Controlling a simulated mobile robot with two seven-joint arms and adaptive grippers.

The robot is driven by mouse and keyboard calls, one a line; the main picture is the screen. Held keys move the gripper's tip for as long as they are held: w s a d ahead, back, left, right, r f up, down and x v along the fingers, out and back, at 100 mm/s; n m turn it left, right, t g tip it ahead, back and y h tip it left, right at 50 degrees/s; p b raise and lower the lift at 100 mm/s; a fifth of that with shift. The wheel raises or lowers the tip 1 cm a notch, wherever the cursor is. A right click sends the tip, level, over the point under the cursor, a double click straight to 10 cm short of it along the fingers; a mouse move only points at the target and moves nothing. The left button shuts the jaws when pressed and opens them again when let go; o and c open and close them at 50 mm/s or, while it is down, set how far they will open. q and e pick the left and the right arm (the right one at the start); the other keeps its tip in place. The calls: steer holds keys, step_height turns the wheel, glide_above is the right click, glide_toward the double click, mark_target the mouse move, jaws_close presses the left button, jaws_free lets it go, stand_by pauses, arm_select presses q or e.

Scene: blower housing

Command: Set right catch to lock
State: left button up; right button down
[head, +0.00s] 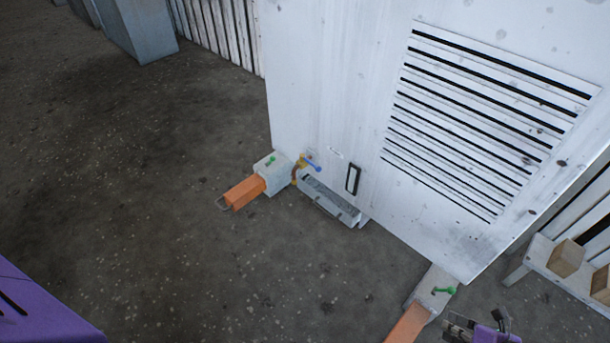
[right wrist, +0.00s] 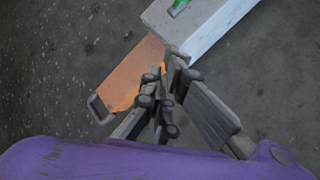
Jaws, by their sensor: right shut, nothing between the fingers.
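The right catch (head: 445,290) is a small green lever on top of the pale right block (head: 429,287), at the foot of the white housing. In the right wrist view, part of the green catch (right wrist: 178,7) shows at the top edge. An orange slide (head: 408,325) comes out of this block; it also shows in the right wrist view (right wrist: 138,68) with a wire handle. My right gripper (head: 456,327) is shut and empty, to the right of the slide and nearer than the catch. Its fingertips (right wrist: 165,85) overlap the slide in the wrist view; contact cannot be told. My left gripper is out of view.
A matching left block (head: 273,173) has another green catch (head: 271,160) and orange slide (head: 246,191). Beside it are a blue-handled lever (head: 313,165) and a grey tray (head: 330,200). A low bench (head: 545,255) with boxes stands at right. The floor in front is clear.

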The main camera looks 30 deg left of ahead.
mark_target(444, 290)
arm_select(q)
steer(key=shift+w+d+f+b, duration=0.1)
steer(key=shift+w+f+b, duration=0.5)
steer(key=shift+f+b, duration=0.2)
arm_select(e)
steer(key=w, duration=0.1)
steer(key=w+a, duration=0.1)
steer(key=w, duration=0.2)
steer(key=shift+w+a, duration=0.2)
steer(key=shift+a, duration=0.15)
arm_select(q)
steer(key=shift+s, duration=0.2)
